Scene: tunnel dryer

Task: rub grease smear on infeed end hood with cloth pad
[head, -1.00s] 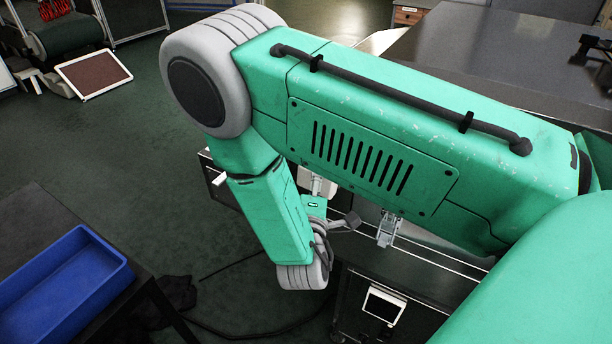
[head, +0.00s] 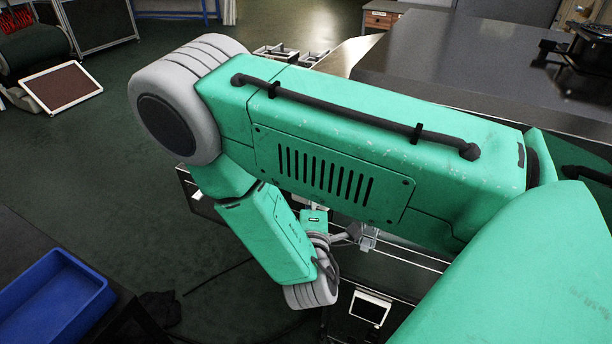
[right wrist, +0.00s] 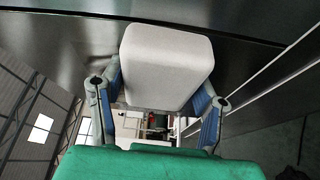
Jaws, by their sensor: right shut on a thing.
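The cloth pad (right wrist: 165,68) is a pale grey-white block with rounded edges in the right wrist view. My right gripper (right wrist: 160,95), with blue-lined fingers on both sides of the pad, is shut on it. A dark, smooth metal surface (right wrist: 60,45) lies behind the pad; I cannot tell whether the pad touches it. In the head view my green right arm hides much of the machine, and the pad is not clearly seen. A broad dark steel top (head: 450,65) shows beyond the arm; I cannot tell if it is the hood. No grease smear is visible. My left gripper is not in view.
A blue bin (head: 48,312) stands on a dark table at lower left. A brown framed panel (head: 62,87) stands at far left. Open green floor lies between.

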